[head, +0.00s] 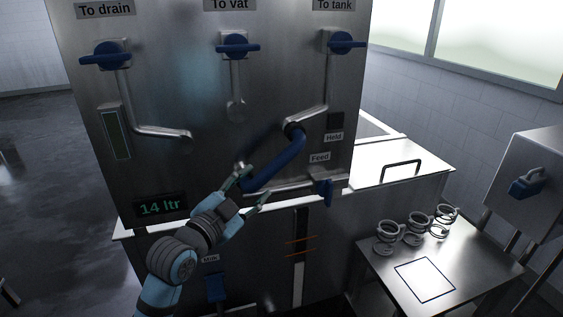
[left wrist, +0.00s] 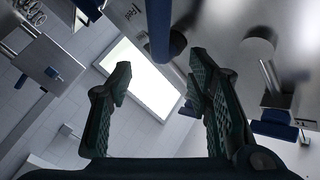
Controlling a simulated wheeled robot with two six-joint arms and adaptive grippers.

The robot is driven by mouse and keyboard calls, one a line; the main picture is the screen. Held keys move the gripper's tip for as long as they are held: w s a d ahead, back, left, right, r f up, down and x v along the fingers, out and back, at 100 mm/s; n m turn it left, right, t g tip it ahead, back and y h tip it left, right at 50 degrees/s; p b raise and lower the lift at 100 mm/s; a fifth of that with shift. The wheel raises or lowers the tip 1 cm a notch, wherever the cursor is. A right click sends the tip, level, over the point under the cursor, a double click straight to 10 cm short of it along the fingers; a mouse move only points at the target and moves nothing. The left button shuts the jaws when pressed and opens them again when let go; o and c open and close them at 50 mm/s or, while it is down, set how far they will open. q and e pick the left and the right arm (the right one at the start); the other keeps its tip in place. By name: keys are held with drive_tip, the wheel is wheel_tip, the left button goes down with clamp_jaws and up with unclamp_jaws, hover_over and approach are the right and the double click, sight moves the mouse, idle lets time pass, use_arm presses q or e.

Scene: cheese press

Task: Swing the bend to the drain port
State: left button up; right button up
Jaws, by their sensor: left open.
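The bend is a blue curved pipe (head: 280,168) on the steel panel. Its upper end meets the pipe under "To tank" (head: 310,116); its lower end is by the feed pipe (head: 285,186). The drain port (head: 188,139) is the end of the pipe under "To drain", up and left of the bend. My left gripper (head: 252,184) is open at the bend's lower end, with its fingers either side in the head view. In the left wrist view the open fingers (left wrist: 157,85) have a blue bar, likely the bend (left wrist: 158,30), beyond them; I cannot tell contact. My right gripper is not in view.
Blue valve handles (head: 106,56) line the panel top, with the vat port (head: 236,111) in the middle. A display (head: 161,205) reads "14 ltr". A blue feed valve handle (head: 326,191) is right of the gripper. A side table (head: 450,268) holds several ring clamps (head: 388,238).

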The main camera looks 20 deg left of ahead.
sight(277, 164)
use_arm(q)
drive_tip(key=x, duration=1.4)
drive_tip(key=shift+a+f, duration=0.1)
drive_tip(key=shift+f, duration=0.05)
drive_tip(key=shift+c, duration=0.3)
clamp_jaws()
